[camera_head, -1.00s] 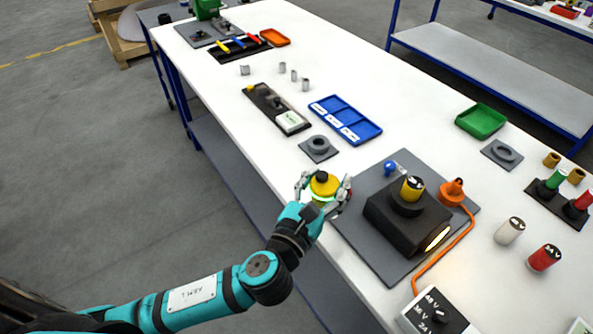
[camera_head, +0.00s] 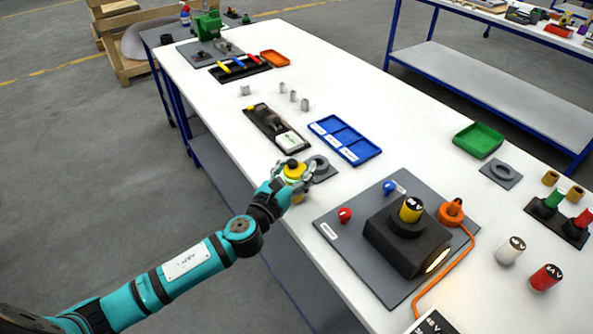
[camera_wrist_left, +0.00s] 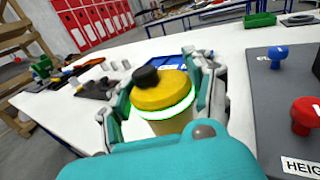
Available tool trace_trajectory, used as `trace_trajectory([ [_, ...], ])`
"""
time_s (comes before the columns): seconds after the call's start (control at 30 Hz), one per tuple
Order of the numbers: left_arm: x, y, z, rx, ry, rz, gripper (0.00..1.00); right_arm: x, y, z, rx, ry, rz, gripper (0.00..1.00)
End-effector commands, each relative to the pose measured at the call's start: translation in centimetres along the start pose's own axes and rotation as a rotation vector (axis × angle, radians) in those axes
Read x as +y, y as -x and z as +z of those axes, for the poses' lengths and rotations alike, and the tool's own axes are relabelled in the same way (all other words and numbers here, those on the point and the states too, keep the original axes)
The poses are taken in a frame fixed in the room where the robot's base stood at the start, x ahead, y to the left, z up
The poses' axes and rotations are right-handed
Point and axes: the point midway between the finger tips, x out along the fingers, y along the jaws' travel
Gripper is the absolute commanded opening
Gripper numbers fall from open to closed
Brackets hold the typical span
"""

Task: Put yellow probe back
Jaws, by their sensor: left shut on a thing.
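The yellow probe (camera_head: 294,168) has a round yellow top with a black knob. In the left wrist view the probe (camera_wrist_left: 162,95) shows a glowing green-white ring and a tan lower body, roughly upright. My left gripper (camera_head: 293,176) is shut around it, with a finger on each side. It holds the probe near the bench's left edge, beside a grey holder with a round ring (camera_head: 320,166). The gripper partly hides this holder, and I cannot tell the probe's height above the bench. My right gripper is not in view.
A grey plate (camera_head: 345,250) carries a black box (camera_head: 405,243), a red knob (camera_head: 345,215) and a blue knob (camera_head: 389,187). A black tray (camera_head: 262,121) and a blue tray (camera_head: 362,156) lie beyond the holder. An orange cable (camera_head: 445,275) runs right of the box.

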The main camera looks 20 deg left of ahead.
Motion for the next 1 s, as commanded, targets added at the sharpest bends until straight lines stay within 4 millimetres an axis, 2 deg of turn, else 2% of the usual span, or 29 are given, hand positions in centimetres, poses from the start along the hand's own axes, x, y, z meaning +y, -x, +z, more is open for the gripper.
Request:
trace_trajectory([
  [0.4, 0.0, -0.02, -0.68, -0.003, 0.0, 0.001, 0.18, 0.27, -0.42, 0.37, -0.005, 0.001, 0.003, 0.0],
  [0.43, -0.01, -0.01, -0.7, -0.002, 0.0, 0.001, 0.54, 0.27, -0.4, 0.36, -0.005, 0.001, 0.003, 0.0],
  [0.63, -0.01, 0.0, -0.61, -0.002, 0.0, 0.001, 0.81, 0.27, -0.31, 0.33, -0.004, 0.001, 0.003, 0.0],
  [1.0, -0.01, 0.24, -0.28, -0.001, -0.001, 0.0, 0.81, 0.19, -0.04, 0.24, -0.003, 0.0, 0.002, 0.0],
])
